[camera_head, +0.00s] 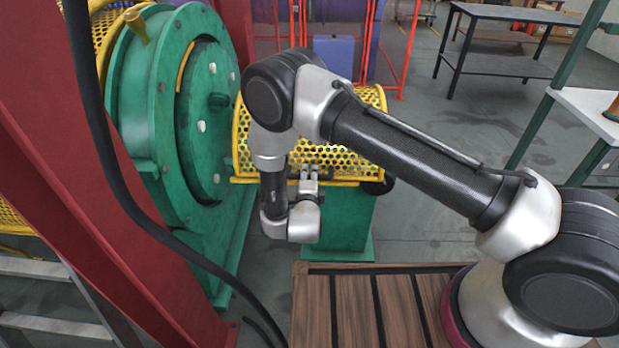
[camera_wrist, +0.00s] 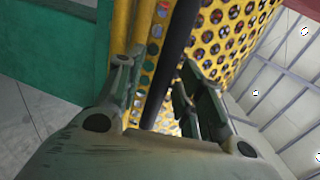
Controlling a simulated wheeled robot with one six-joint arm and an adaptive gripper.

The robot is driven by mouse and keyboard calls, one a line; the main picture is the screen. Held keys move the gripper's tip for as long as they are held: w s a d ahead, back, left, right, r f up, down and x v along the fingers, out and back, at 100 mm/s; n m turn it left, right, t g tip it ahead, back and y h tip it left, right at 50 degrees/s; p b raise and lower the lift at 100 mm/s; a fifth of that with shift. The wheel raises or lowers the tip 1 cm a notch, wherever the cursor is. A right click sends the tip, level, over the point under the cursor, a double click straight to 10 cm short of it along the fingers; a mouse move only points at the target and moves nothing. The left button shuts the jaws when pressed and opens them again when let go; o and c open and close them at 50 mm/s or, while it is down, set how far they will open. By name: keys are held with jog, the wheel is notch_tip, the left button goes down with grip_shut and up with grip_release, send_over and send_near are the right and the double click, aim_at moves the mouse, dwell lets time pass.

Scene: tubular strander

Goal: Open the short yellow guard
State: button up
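The short yellow guard (camera_head: 300,152) is a curved, perforated cover on a green base, right of the big green wheel. It looks lowered, and my arm hides part of it. In the wrist view its perforated sheet (camera_wrist: 232,40) and yellow frame fill the upper middle. A dark bar, apparently its handle (camera_wrist: 176,50), runs between my fingers. My gripper (camera_head: 309,172) is at the guard's lower front edge. In the wrist view my gripper (camera_wrist: 157,82) is open, with fingers on either side of the bar. The bar looks nearer the right finger; contact is unclear.
The green wheel housing (camera_head: 160,110) and a red slanted beam (camera_head: 90,190) stand at left, with a black hose along the beam. A slatted wooden platform (camera_head: 355,310) lies in front. A dark table (camera_head: 500,65) stands at back right. Grey floor is clear between.

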grip_shut()
jog(key=shift+r, duration=0.1)
